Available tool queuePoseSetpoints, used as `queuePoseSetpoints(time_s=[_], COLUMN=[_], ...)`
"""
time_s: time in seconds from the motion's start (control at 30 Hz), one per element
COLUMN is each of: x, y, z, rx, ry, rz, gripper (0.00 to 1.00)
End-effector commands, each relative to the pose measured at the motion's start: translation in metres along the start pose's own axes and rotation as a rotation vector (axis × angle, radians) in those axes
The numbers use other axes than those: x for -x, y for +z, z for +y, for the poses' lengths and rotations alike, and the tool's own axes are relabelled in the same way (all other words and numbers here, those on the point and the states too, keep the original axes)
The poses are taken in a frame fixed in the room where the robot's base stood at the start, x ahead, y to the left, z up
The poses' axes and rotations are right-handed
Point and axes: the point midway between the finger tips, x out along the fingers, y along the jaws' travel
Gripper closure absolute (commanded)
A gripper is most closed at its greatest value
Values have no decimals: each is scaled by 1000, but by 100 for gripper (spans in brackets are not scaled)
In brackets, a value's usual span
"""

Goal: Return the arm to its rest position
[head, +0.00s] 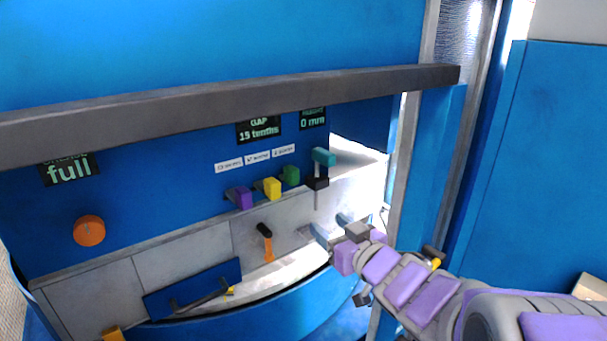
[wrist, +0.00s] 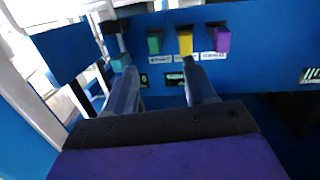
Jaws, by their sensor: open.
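My arm, with purple and grey links, reaches in from the lower right of the head view. My gripper (head: 331,229) is at its end, in front of the grey lower part of the blue machine panel. In the wrist view my gripper (wrist: 163,78) shows two dark fingers spread apart with nothing between them. A purple block (head: 240,198), a yellow block (head: 272,188) and a green block (head: 290,176) stick out of the panel, up and left of the gripper. The wrist view shows them upside down beyond the fingertips. I cannot tell whether the gripper touches anything.
A teal-topped lever (head: 323,157) stands just above the gripper. A grey beam (head: 230,103) crosses the panel higher up. An orange knob (head: 89,231), an orange-and-black handle (head: 266,243) and a blue hatch with a bar (head: 193,288) are to the left. A pale post (head: 404,160) stands to the right.

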Motion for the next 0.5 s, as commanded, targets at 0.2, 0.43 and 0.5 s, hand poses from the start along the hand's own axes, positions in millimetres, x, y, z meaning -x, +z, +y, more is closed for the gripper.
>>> queuePoseSetpoints(time_s=[0.2,0.43,0.5], x=[28,87,110], y=[74,157,183], z=[50,72,70], rx=[19,-36,-66], ry=[269,478,519], rz=[-243,-562,-668], gripper=[45,45,45])
